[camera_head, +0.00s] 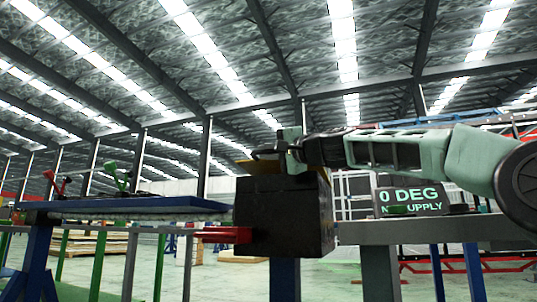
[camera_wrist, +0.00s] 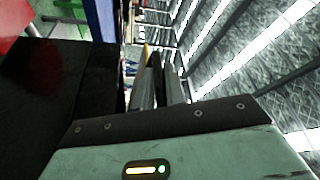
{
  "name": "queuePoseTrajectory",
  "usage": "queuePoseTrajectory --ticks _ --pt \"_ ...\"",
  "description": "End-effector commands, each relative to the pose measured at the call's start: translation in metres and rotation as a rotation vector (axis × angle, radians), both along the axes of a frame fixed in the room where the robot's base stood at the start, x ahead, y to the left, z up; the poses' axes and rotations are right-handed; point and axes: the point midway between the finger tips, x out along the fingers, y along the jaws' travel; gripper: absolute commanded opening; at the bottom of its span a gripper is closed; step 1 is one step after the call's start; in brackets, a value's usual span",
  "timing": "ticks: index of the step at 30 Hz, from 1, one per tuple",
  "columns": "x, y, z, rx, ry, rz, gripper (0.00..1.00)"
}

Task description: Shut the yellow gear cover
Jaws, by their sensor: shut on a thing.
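The yellow gear cover (camera_head: 247,165) shows only as a thin yellow edge above the top of a black box (camera_head: 285,222) in the head view. The rest of it is hidden behind the box and my gripper. My gripper (camera_head: 258,153) reaches in from the right, just above the box top, with its fingers shut on the cover's edge. In the wrist view a yellow sliver of the cover (camera_wrist: 146,52) shows at the tips of my fingers (camera_wrist: 156,62). How far the cover stands open cannot be told.
A red bar (camera_head: 225,234) sticks out left from the black box. A blue-edged table (camera_head: 130,207) with red and green clamps stands at the left. A dark sign (camera_head: 412,199) reading "0 DEG" stands behind my arm. A grey beam runs right from the box.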

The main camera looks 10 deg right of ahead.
Motion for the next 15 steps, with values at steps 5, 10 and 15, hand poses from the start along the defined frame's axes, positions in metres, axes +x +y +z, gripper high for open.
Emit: queuePoseTrajectory --ticks 5,10,15 --pt "0.003 -0.002 -0.032 0.003 0.004 -0.002 0.00" --pt "0.005 -0.003 -0.044 0.004 0.003 -0.001 0.00" --pt "0.006 -0.004 -0.050 0.003 0.004 -0.002 0.00"
